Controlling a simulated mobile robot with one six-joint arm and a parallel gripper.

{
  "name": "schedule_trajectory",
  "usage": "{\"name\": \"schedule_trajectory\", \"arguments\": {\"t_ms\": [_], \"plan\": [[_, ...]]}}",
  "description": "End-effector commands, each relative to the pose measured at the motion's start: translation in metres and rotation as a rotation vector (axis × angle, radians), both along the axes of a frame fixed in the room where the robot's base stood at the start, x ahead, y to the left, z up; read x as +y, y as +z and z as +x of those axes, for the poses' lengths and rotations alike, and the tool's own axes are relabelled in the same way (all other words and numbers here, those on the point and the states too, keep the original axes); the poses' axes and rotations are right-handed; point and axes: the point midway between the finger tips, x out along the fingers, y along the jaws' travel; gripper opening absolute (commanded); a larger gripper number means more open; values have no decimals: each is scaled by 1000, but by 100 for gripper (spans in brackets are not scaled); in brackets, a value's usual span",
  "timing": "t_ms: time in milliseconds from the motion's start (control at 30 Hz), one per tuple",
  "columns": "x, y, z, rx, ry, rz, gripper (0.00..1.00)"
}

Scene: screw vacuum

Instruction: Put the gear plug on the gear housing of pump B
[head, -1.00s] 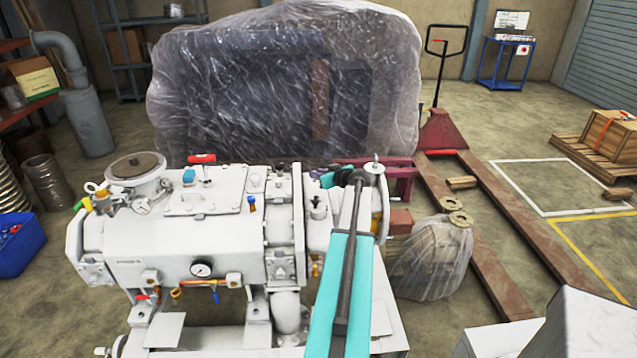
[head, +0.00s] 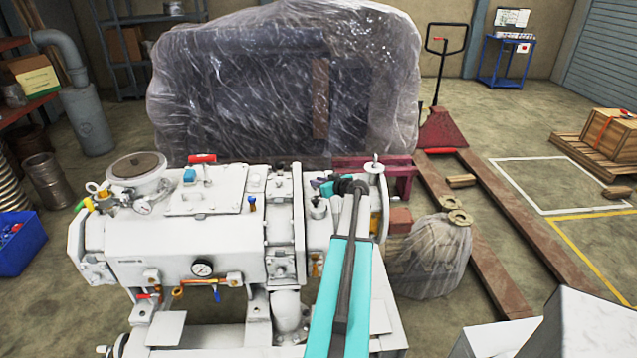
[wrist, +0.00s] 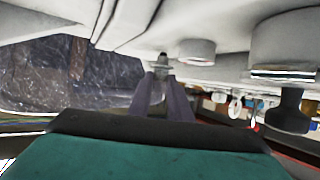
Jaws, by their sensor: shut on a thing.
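The white pump (head: 180,240) fills the left and middle of the head view, with its gear housing (head: 318,232) at the right end. No label tells me which pump it is. My gripper (head: 318,186) is over the top of this housing, partly hidden by my arm. In the wrist view the two dark fingers (wrist: 162,84) are shut on a small grey plug (wrist: 162,61). The plug appears close to the white housing surface, beside a short round boss (wrist: 196,52). I cannot tell whether it touches the housing or sits in an opening.
A larger white fitting with a dark knob (wrist: 287,112) is at the right of the wrist view. A plastic-wrapped machine (head: 285,85) stands behind the pump. A wrapped bundle (head: 432,255) and a red pallet truck (head: 440,130) are to the right.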

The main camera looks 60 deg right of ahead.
Motion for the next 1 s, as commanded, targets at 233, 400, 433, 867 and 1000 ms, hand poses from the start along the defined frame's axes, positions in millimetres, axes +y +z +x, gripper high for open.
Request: {"name": "schedule_trajectory", "arguments": {"t_ms": [233, 400, 433, 867, 1000], "plan": [[0, -3, 0, 0, 0, 0, 0], [0, -2, 0, 0, 0, 0, 35], [0, -2, 0, 0, 0, 0, 36], [0, -1, 0, 0, 0, 0, 36], [0, 2, 0, 0, 0, 0, 36]]}}
